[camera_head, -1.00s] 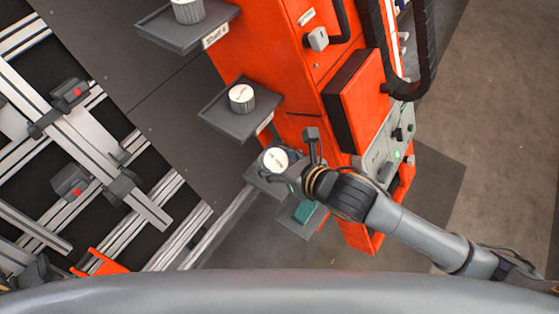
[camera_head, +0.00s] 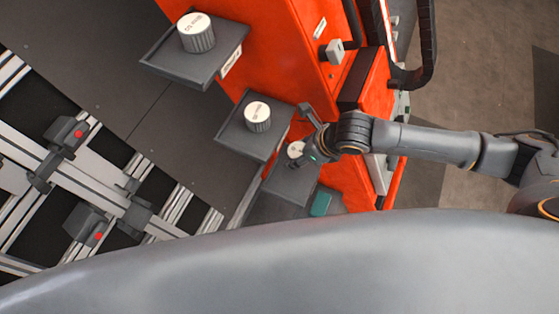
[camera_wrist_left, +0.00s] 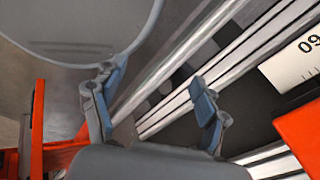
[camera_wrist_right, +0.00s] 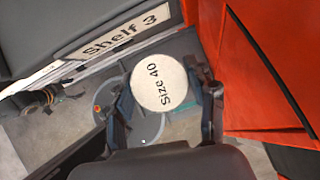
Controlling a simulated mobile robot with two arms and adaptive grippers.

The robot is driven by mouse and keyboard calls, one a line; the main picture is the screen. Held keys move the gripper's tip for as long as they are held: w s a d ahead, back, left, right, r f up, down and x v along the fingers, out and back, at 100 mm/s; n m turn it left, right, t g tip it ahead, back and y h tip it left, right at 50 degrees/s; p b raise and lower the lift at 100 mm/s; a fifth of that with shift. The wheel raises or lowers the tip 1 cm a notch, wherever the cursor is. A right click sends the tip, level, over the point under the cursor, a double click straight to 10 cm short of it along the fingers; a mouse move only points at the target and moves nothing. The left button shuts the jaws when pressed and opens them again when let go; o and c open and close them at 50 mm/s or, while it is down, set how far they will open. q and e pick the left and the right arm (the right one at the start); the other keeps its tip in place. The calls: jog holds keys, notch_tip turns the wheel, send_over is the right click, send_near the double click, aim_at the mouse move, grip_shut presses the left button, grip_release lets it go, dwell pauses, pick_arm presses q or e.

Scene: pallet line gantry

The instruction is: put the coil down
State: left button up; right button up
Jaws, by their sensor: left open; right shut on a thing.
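The white-topped coil (camera_head: 295,149), marked Size 40 in the right wrist view (camera_wrist_right: 158,82), is held in my right gripper (camera_head: 303,156). The gripper is shut on it, with one finger on each side in the right wrist view. The coil shows over the far end of the lower dark shelf (camera_head: 284,188) in the head view. Its underside is hidden, so I cannot tell whether it touches the shelf. My left gripper (camera_wrist_left: 152,85) is open and empty in the left wrist view.
Other coils stand on the middle shelf (camera_head: 232,135) and top shelf (camera_head: 165,62). A teal item (camera_head: 321,203) lies beside the lower shelf. The orange cabinet (camera_head: 285,50) rises close by. The lower shelf's near part looks bare. Metal rails (camera_head: 75,175) lie left.

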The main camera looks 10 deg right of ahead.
jog(key=shift+x, duration=1.15)
jog(key=p, duration=0.1)
send_over(296, 173)
notch_tip(296, 173, down, 4)
jog(key=shift+f, duration=0.2)
jog(key=f, duration=0.3)
jog(key=shift+w+a+f+p, duration=0.1)
jog(key=shift+a+f+p, duration=0.1)
jog(key=shift+p, duration=0.1)
jog(key=o, duration=1.4)
jog(key=shift+d+f, duration=0.1)
pick_arm(q)
jog(key=shift+s+d+r, duration=0.15)
jog(key=shift+s+r, duration=0.05)
jog(key=shift+r, duration=0.55)
jog(key=shift+d, duration=0.1)
